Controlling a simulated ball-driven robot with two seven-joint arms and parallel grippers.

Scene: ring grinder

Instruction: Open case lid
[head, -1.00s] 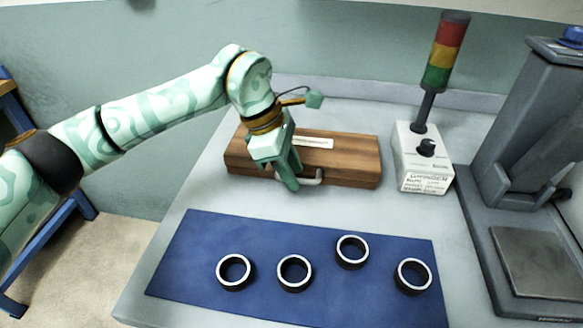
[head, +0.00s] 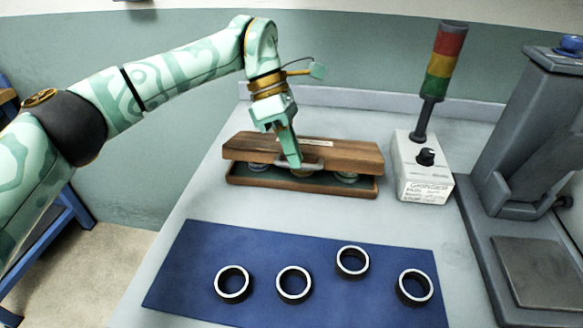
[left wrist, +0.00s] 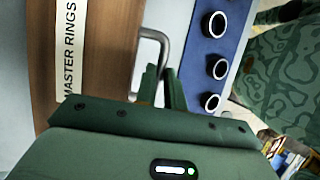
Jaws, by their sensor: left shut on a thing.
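The wooden case (head: 340,187) lies on the table near the back wall. Its lid (head: 350,155) is raised a little at the front, and a dark gap shows several round pale things partly inside. My left gripper (head: 294,163) is at the front of the lid, shut on its metal handle (head: 262,164). In the left wrist view the handle (left wrist: 158,37) runs in between the fingers (left wrist: 160,85), beside the lid with its "MASTER RINGS" label (left wrist: 69,50). My right gripper is not in view.
A blue mat (head: 200,258) with several dark rings (head: 294,284) lies in front of the case. A white control box (head: 424,178) with a signal light (head: 446,60) stands right of the case. A grey press (head: 530,130) stands at the far right.

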